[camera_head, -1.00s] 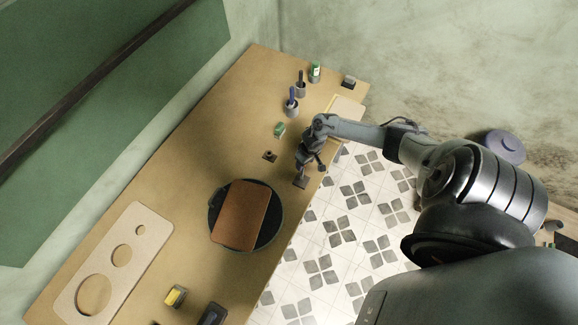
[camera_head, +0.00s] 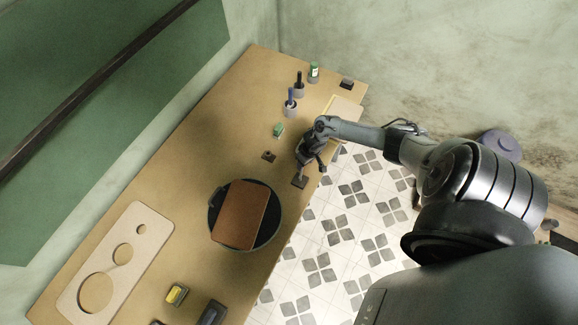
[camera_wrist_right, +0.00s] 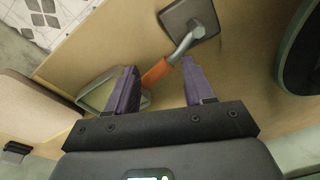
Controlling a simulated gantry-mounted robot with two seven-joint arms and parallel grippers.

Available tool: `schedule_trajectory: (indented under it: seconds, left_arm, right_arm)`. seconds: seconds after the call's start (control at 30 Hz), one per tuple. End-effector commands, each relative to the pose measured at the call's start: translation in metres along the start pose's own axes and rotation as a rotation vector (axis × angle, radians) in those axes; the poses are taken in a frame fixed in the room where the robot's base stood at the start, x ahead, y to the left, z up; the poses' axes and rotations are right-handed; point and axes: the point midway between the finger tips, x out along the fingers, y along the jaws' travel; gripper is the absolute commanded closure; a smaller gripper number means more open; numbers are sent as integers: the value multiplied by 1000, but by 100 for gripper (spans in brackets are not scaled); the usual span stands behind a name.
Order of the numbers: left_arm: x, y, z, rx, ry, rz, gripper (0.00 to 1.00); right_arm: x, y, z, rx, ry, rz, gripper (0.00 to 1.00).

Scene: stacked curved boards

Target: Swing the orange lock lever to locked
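The orange lock lever (camera_wrist_right: 156,73) shows in the right wrist view, joined to a bent grey metal rod (camera_wrist_right: 186,42) on a dark square base (camera_wrist_right: 182,17). My right gripper (camera_wrist_right: 159,66) is open, with its two dark purple fingers on either side of the lever and rod and gaps showing. I cannot tell whether a finger touches the lever. In the head view my right gripper (camera_head: 308,158) hangs over the table's right edge, just above the dark base (camera_head: 299,181); the orange lever is hidden there. My left gripper is not in view.
A brown board (camera_head: 240,215) lies on a round black plate (camera_head: 268,238) nearby.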

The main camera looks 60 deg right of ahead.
Motion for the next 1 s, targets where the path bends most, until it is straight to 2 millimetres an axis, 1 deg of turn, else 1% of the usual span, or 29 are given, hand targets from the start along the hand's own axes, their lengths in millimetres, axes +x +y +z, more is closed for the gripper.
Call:
schedule_trajectory:
  seconds: [0.03, 0.07, 0.3, 0.43, 0.73, 0.77, 1.0]
  left_arm:
    - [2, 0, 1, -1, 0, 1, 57]
    - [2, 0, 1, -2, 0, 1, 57]
    - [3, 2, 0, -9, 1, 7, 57]
    - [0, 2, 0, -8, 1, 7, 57]
    - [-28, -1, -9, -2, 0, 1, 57]
    - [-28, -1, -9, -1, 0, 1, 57]
    - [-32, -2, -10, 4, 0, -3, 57]
  right_arm:
    - [8, 14, 15, 2, -28, 32, 54]
    - [8, 14, 15, 2, -28, 32, 55]
    - [10, 12, 15, 4, -26, 30, 55]
    - [7, 12, 15, 6, -25, 30, 55]
    - [-20, 10, 13, 7, -23, 25, 55]
    - [-21, 10, 13, 6, -22, 24, 55]
    - [-44, 8, 10, 5, -16, 20, 55]
